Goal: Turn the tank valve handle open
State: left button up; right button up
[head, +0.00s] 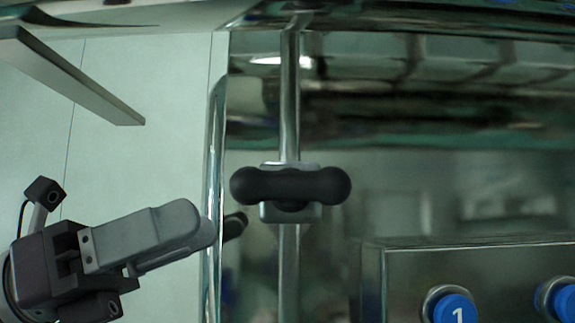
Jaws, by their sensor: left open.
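The tank valve handle (291,185) is a black bar with rounded ends, lying crosswise in front of a vertical shiny pipe in the middle of the head view. A small metal plate (306,213) shows behind it. My left gripper (203,234) comes in from the lower left, with its grey fingers pointing right toward the pipe. It is open and holds nothing. Its fingers overlap in this view, so the gap between them is hidden. The fingertips are left of and a little below the handle in the picture, apart from it. My right gripper is out of view.
A shiny metal tank (440,90) fills the upper right. A metal box (470,262) with blue buttons (455,309) is at lower right. Pale floor (150,170) is open at left.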

aim_at(297, 185)
pick_arm(q)
jog(key=p+x, duration=0.1)
jog(key=x, duration=0.2)
jog(key=p+x, duration=0.2)
jog(key=x, duration=0.1)
jog(key=s+p+x, duration=0.1)
jog(key=p+x, duration=0.1)
jog(key=x, duration=0.1)
jog(key=shift+d+r, duration=0.2)
jog(key=shift+r, duration=0.1)
jog(key=shift+w+d, duration=0.25)
jog(key=shift+d, duration=0.1)
jog(key=shift+s+d, duration=0.15)
jog(key=shift+s, duration=0.25)
jog(key=shift+w, duration=0.15)
grip_shut()
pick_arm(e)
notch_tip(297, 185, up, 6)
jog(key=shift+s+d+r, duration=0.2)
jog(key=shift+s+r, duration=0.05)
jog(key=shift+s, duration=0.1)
